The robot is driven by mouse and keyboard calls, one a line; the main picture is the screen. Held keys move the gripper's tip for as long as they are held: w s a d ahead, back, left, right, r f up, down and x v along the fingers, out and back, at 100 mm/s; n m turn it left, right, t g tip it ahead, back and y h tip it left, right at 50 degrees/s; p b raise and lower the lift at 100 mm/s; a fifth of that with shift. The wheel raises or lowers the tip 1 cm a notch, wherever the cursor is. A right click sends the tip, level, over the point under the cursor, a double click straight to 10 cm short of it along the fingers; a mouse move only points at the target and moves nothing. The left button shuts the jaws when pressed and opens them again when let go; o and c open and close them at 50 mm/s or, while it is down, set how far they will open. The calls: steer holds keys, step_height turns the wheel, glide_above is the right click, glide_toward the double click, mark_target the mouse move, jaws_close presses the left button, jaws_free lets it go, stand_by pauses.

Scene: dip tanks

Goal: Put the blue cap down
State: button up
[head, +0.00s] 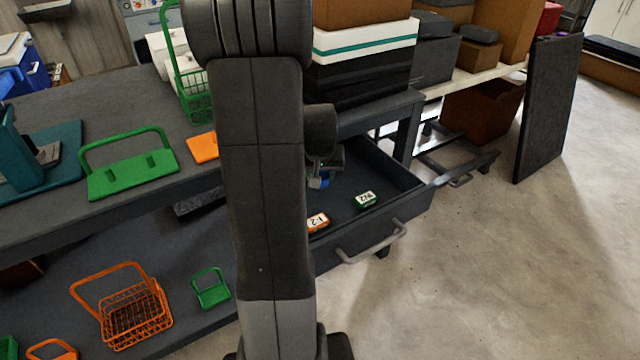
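The blue cap (326,183) is a small blue shape at my gripper (319,180), in the middle of the head view. My gripper is over the open dark drawer (408,180). A grey fingertip shows against the left side of the cap, and the gripper appears shut on it. My arm hides part of the gripper and the left part of the drawer. The gap between the cap and the drawer floor is hard to judge.
An orange labelled block (317,222) and a green labelled block (366,200) lie in the drawer, near its front. Green basket (196,105) and green holder (131,175) stand on the bench. An orange basket (133,312) sits on the lower shelf. Open floor lies right.

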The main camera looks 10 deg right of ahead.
mark_target(320, 194)
steer(key=shift+f+b, duration=0.3)
steer(key=shift+f, duration=1.35)
steer(key=o, duration=0.9)
steer(key=shift+o, duration=0.2)
steer(key=shift+r, duration=0.25)
steer(key=p+v, duration=0.2)
steer(key=v, duration=0.9)
steer(key=shift+s+r, duration=0.3)
steer(key=shift+r, duration=0.05)
steer(key=shift+a, duration=0.1)
